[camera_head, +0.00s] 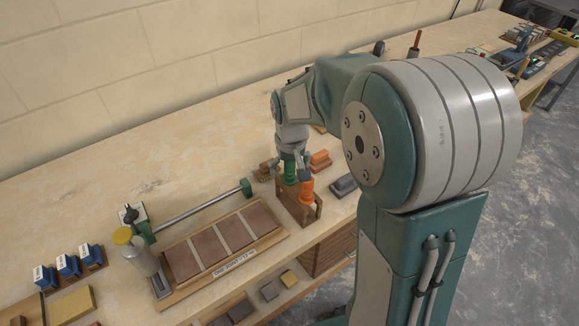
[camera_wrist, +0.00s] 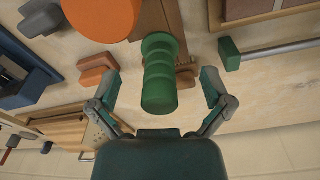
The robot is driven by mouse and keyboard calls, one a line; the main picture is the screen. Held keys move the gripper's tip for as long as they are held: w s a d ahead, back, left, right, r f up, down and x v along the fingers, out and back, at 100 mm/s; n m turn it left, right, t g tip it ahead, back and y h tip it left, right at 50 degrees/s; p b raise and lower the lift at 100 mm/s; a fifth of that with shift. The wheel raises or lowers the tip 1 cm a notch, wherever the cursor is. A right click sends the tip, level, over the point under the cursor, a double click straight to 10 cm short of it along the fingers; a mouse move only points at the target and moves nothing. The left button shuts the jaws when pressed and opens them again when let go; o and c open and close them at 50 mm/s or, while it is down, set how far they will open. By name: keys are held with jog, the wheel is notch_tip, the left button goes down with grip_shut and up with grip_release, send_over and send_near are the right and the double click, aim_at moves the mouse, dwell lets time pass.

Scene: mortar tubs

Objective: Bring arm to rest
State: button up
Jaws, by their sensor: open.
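My gripper (camera_head: 292,174) is open and points down over the bench. In the wrist view its two fingers (camera_wrist: 163,88) stand apart, one on each side of a ribbed green tub (camera_wrist: 160,62), with a gap on both sides.
A tray of brown tiles (camera_head: 263,243) and a metal bar with green ends (camera_head: 195,211) lie left of the rack. Orange blocks (camera_head: 320,158) and a grey block (camera_head: 343,186) lie right. A yellow-capped bottle (camera_head: 135,252) stands left. The bench's back left is clear up to the wall.

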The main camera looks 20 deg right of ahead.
jog(key=shift+r, duration=4)
jog(key=shift+s+r, duration=0.25)
jog(key=s+r+t, duration=0.2)
jog(key=s, duration=0.8)
jog(key=s+r+t, duration=0.2)
jog(key=s, duration=0.8)
jog(key=shift+r+m+t, duration=0.25)
jog(key=shift+m+t, duration=0.05)
jog(key=shift+s, duration=0.1)
